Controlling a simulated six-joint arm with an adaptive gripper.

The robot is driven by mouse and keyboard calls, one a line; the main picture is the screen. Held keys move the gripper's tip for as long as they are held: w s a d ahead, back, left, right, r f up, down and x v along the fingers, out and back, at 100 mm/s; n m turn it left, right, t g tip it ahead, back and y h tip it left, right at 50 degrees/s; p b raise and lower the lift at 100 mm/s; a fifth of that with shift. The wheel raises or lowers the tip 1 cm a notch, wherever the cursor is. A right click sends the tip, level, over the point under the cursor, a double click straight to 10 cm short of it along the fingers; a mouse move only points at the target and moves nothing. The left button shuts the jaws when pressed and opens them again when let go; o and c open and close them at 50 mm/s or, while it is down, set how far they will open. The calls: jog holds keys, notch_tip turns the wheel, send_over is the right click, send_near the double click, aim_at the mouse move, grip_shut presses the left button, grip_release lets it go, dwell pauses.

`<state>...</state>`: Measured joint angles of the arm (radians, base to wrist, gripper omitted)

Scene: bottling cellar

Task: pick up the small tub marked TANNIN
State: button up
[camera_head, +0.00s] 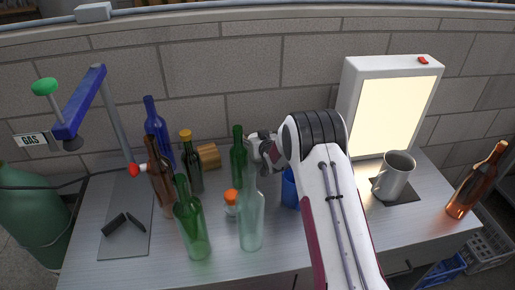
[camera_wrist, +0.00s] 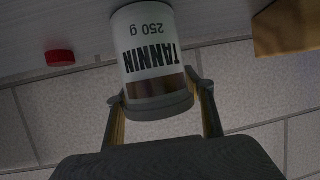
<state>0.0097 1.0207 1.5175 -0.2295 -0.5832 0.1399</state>
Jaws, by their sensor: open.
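The small white tub marked TANNIN (camera_wrist: 150,45) fills the upper middle of the wrist view, its label upside down, with a brown band and a grey rim at its lower end in the picture. My gripper (camera_wrist: 160,94) is open, with one finger on each side of the tub near that grey rim. I cannot tell whether either finger touches it. In the head view my gripper (camera_head: 264,150) is behind the bottles, close to the wall, and I cannot make out the TANNIN tub there.
A green bottle (camera_head: 238,160) stands just left of my gripper, with a clear bottle (camera_head: 251,222) and an orange-lidded tub (camera_head: 231,204) nearer. A wooden block (camera_head: 208,156) is farther left. A blue container (camera_head: 290,188) stands beside my arm. The wrist view shows a red cap (camera_wrist: 60,57).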

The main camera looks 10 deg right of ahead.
jog(key=shift+c, duration=0.3)
jog(key=c, duration=1.3)
jog(key=shift+c, duration=0.4)
jog(key=shift+r, duration=0.2)
jog(key=shift+r, duration=4.9)
jog(key=shift+c, duration=0.2)
